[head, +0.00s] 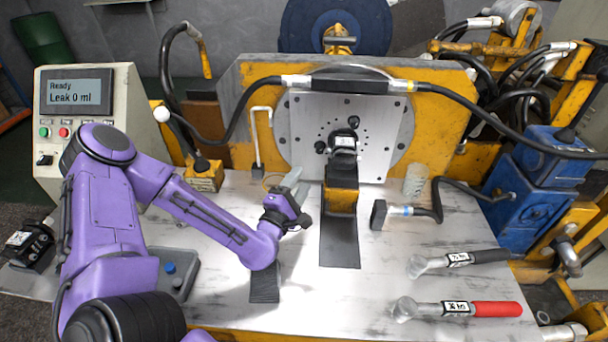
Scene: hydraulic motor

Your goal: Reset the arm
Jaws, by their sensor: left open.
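My left arm (209,216) is purple and reaches in from the left over the white workbench. Its gripper (300,215) is at the middle-left of the bench, left of the dark strip in front of the hydraulic motor (344,143). The gripper is open, and I see nothing held in it. The motor sits on a yellow and black support against a square metal plate (372,115). My right arm and right gripper are not in view.
A control box (82,110) at the left reads "Ready, Leak 0 ml". Two hammer-like tools, one black-handled (458,260) and one red-handled (458,309), lie at the right. A hose (439,200) with a dark end block lies behind them. A blue unit (535,180) stands far right.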

